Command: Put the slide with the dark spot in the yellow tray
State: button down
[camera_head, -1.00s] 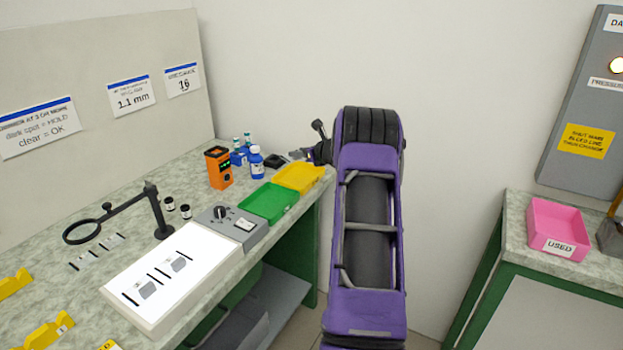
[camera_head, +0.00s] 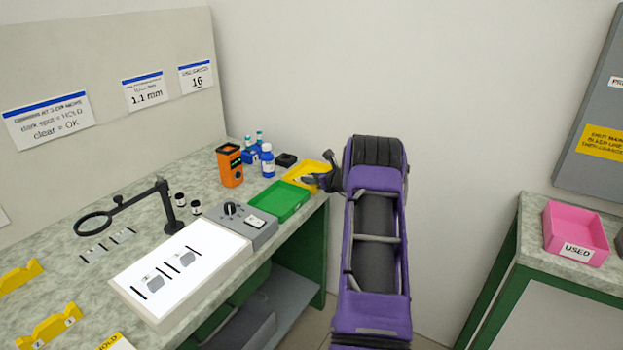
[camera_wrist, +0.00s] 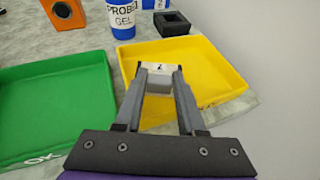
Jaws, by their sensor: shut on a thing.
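The yellow tray (camera_head: 303,170) stands at the far right end of the bench; it fills the middle of the wrist view (camera_wrist: 215,70). My gripper (camera_wrist: 159,76) is shut on a small slide (camera_wrist: 159,85) with a pale label end bearing a dark mark. The held slide is over the yellow tray; whether it touches the floor of the tray I cannot tell. No dark spot can be made out on it. In the head view my gripper (camera_head: 318,181) is at the tray, and the slide is hidden. Two greyish slides lie on the white light box (camera_head: 215,282).
The green tray (camera_head: 278,202), marked OK in the wrist view, adjoins the yellow tray's left side. A magnifier (camera_head: 95,222) stands left. A pink USED bin (camera_head: 575,235) is at right.

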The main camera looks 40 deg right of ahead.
jog(key=shift+f, duration=0.2)
jog(key=c, duration=0.8)
grip_release()
jog(key=shift+r, duration=0.15)
jog(key=shift+r, duration=0.2)
jog(key=v, duration=1.2)
jog(key=shift+p, duration=0.4)
